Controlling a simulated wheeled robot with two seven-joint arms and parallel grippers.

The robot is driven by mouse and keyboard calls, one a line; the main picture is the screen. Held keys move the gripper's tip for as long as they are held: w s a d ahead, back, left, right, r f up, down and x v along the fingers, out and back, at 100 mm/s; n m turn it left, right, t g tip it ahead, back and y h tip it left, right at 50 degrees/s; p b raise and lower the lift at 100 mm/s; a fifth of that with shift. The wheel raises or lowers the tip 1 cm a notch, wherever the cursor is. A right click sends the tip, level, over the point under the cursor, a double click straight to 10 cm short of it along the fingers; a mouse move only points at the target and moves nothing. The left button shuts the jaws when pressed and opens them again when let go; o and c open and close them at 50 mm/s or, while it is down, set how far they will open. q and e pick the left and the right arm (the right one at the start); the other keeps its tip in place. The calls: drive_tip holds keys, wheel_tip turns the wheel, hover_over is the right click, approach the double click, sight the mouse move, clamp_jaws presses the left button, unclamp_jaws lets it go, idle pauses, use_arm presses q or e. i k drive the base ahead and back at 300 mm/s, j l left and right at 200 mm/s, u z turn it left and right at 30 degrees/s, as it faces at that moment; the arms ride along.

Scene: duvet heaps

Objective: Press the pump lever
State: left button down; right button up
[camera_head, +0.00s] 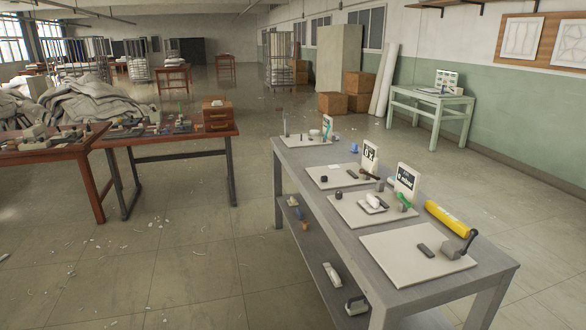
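A small grey block (453,250) with a dark upright lever (469,240) stands on the nearest pale board (390,262) on the long grey table; it looks like the pump lever. The lever leans up and to the right. A dark flat piece (426,250) lies just left of the block. A yellow cylinder (450,218) lies behind it at the table's right edge. Neither of my grippers is in view, and nothing touches the lever.
The grey table (497,267) carries several pale boards with small items and upright signs (406,183). Its lower shelf (312,250) holds tools. Red-topped tables (190,140) stand left, near fabric heaps (90,103). The floor (190,265) between is open, with scattered scraps.

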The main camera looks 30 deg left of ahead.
sight(361, 171)
drive_tip(key=u, duration=0.5)
drive_tip(key=i+j, duration=0.35)
drive_tip(key=i+j+z, duration=0.1)
drive_tip(key=i+j, duration=0.25)
drive_tip(key=i+j+z, duration=0.1)
drive_tip(key=i+j, duration=0.2)
drive_tip(key=j, duration=0.25)
drive_tip(key=i+j, duration=0.3)
drive_tip(key=j, duration=0.15)
drive_tip(key=i+j+z, duration=0.1)
drive_tip(key=i+j, duration=0.2)
drive_tip(key=j, duration=0.15)
